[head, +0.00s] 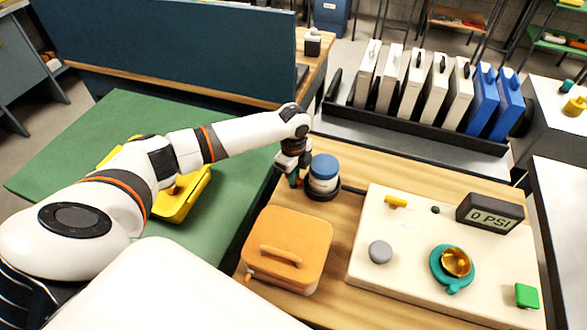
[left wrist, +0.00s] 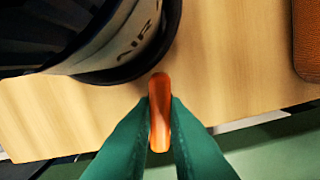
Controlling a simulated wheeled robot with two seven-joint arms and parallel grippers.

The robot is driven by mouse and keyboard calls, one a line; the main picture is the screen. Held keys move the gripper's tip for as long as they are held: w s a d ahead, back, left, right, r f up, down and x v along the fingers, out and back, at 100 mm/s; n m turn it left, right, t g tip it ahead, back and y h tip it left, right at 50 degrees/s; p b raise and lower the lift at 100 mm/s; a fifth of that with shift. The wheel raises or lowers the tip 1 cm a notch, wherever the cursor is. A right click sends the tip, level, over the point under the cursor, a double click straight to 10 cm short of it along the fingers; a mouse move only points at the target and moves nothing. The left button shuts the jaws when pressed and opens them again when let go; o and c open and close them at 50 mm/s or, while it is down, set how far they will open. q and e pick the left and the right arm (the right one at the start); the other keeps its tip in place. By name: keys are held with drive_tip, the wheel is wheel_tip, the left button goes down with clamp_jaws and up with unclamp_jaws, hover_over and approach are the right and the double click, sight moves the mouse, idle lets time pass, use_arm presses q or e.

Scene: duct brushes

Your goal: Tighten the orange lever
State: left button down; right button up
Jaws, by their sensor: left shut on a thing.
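The orange lever (left wrist: 159,112) shows in the left wrist view, between the two green fingertips of my left gripper (left wrist: 160,125). The fingers are shut on it. It lies beside the dark round base of a canister (left wrist: 120,45) with part of the word "AIR" on it. In the head view the canister has a blue lid (head: 324,167) and stands on the wooden table. My left gripper (head: 294,179) is at its left side there, and the lever is mostly hidden by the gripper. My right gripper is not in view.
An orange case (head: 287,240) with a handle sits in front of the canister. A yellow tray (head: 185,195) is on the green table. A rack of upright panels stands behind.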

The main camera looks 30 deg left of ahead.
use_arm(q)
drive_tip(key=shift+r+n+p, duration=0.3)
drive_tip(key=shift+n+p, duration=0.6)
drive_tip(key=shift+f+n, duration=0.2)
drive_tip(key=shift+n, duration=0.2)
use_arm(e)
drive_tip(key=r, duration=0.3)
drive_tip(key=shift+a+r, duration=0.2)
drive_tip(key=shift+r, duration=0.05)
use_arm(q)
drive_tip(key=c, duration=1.4)
unclamp_jaws()
drive_tip(key=shift+c, duration=0.2)
wheel_tip(320, 180, up, 12)
drive_tip(key=b, duration=0.1)
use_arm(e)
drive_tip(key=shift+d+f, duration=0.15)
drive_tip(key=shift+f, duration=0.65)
